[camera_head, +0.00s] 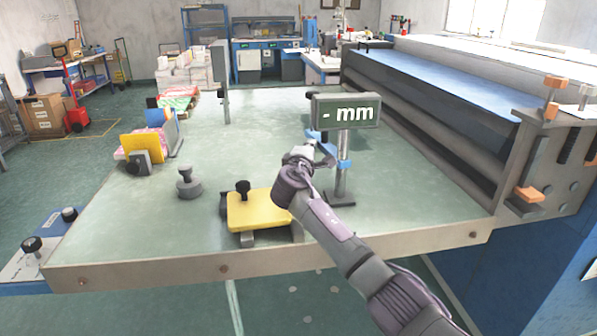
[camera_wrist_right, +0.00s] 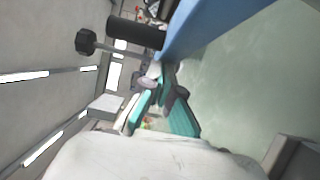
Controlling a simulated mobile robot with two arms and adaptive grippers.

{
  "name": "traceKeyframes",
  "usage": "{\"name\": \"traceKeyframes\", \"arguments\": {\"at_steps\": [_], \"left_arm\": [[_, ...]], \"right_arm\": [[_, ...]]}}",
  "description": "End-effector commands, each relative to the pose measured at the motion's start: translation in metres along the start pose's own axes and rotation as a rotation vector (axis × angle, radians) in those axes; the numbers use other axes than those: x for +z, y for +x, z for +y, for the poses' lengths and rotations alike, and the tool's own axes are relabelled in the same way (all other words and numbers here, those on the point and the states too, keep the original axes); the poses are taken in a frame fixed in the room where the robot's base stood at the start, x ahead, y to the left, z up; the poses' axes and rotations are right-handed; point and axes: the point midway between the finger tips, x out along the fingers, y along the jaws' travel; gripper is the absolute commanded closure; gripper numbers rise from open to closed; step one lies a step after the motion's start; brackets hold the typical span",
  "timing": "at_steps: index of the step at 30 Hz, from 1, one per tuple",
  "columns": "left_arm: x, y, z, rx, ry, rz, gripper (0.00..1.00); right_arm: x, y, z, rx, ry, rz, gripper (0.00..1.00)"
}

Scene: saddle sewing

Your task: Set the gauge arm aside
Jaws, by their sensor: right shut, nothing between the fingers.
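The gauge (camera_head: 345,111) stands on a grey post with a dark base at the middle right of the table, its display reading "- mm". A blue piece (camera_head: 343,164) sits on the post below the display; I cannot tell whether it is the gauge arm. My right gripper (camera_head: 321,150) is close to the left of the post, partly hidden by my wrist. In the right wrist view its teal fingers (camera_wrist_right: 165,82) are shut and empty. A broad blue surface (camera_wrist_right: 205,25) and a black knob on a rod (camera_wrist_right: 86,42) show beyond them. My left gripper is not in view.
A yellow block (camera_head: 255,210) on a clamp lies at the front of the table (camera_head: 130,235). A grey knobbed weight (camera_head: 188,184) stands to its left. Large rollers (camera_head: 430,110) border the right side. The left-front tabletop is clear.

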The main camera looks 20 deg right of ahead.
Motion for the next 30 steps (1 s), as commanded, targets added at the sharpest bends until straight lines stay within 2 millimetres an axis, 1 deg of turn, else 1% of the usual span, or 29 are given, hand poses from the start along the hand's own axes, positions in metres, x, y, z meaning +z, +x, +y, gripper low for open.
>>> {"name": "traceKeyframes", "arguments": {"at_steps": [1, 3, 10, 18, 30], "left_arm": [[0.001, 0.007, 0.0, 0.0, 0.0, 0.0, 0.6], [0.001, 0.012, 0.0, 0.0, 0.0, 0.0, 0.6], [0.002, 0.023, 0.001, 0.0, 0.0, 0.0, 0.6], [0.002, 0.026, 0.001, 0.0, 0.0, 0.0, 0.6], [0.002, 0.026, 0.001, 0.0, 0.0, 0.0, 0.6]], "right_arm": [[0.003, 0.004, -0.003, 0.0, 0.002, -0.002, 1.0], [0.005, 0.007, -0.003, 0.0, 0.002, -0.001, 1.0], [0.011, 0.015, -0.002, -0.001, 0.001, -0.094, 1.0], [0.014, 0.017, 0.0, 0.0, 0.002, -0.132, 1.0], [0.014, 0.018, 0.001, 0.001, 0.001, -0.133, 1.0]]}}
